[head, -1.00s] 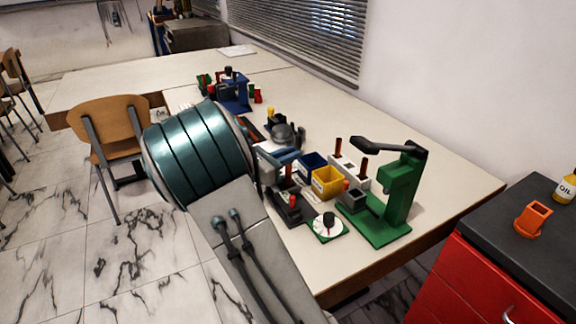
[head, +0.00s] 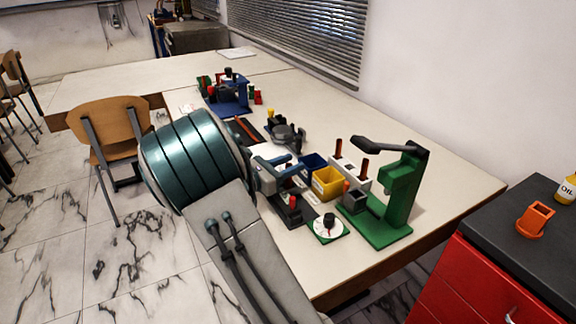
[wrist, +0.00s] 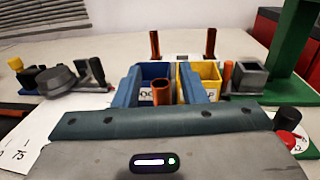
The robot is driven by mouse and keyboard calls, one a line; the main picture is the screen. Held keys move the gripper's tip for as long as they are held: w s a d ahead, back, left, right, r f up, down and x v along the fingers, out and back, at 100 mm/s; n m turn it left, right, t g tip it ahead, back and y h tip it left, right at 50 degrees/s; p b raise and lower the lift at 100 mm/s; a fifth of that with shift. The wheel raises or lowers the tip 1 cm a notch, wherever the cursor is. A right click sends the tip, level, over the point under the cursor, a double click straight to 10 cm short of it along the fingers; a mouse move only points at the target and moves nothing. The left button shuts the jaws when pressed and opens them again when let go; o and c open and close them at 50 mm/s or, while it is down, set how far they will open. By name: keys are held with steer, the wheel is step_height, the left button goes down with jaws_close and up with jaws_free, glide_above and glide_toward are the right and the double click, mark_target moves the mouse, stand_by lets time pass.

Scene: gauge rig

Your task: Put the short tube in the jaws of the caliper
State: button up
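My gripper (wrist: 161,88) has two blue fingers. They stand apart on either side of an upright, hollow copper-orange tube (wrist: 161,92), with a gap showing at each side of it. The tube's lower end is hidden behind my gripper's body in the wrist view. In the head view my gripper (head: 282,170) is low over the table and hides this tube. A dark device with a red knob (head: 293,203) lies just in front of the gripper. I cannot tell whether it is the caliper; its jaws do not show clearly.
Behind the fingers stand a blue bin (head: 312,163), a yellow bin (head: 327,184) and a white rack (head: 350,172) with two copper tubes. A green press (head: 400,195) is at the right, a dial on a green base (head: 328,228) in front. Bare table lies along the wall.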

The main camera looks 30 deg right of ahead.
steer(key=s+a+p, duration=0.1)
steer(key=s+a, duration=0.1)
steer(key=a, duration=1)
